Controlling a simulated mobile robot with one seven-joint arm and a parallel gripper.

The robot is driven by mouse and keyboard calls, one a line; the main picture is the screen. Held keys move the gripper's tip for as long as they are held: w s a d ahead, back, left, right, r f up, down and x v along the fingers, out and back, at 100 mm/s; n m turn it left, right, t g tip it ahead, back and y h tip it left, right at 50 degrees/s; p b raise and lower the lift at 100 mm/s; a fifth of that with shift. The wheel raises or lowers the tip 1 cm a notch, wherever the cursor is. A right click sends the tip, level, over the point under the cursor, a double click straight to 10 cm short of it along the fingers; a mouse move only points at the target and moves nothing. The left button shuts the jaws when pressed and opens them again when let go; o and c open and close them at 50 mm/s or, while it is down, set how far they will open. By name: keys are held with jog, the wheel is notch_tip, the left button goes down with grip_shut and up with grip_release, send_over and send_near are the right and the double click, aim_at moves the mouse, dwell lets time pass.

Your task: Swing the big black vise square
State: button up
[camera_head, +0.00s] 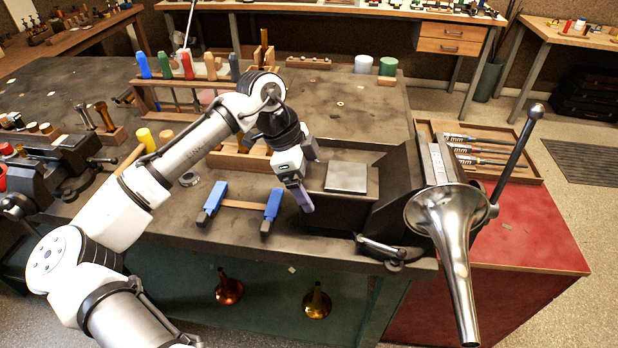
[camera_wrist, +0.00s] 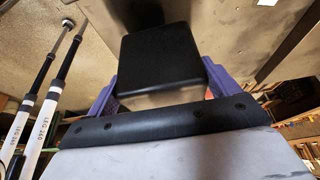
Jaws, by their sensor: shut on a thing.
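The big black vise (camera_head: 395,200) stands at the right end of the dark workbench, its body reaching left to a block with a bright flat plate (camera_head: 347,177). A long bar handle (camera_head: 520,150) rises at its right, and a small lever (camera_head: 380,246) sits at its base. My gripper (camera_head: 303,197), with purple fingers, is at the vise's left end. In the wrist view the fingers (camera_wrist: 160,90) lie either side of a black block (camera_wrist: 160,58), which looks like the vise's left end; they are shut on it. The exact contact is partly hidden.
A silver horn bell (camera_head: 450,225) is at the vise's front right, over the bench edge. A blue-ended clamp (camera_head: 240,204) lies left of my gripper. A wooden tray of tools (camera_head: 480,150) sits behind the vise. The bench's back middle (camera_head: 330,100) is mostly clear.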

jog(key=o, duration=1.2)
jog(key=b+v, duration=0.2)
jog(key=v, duration=1.2)
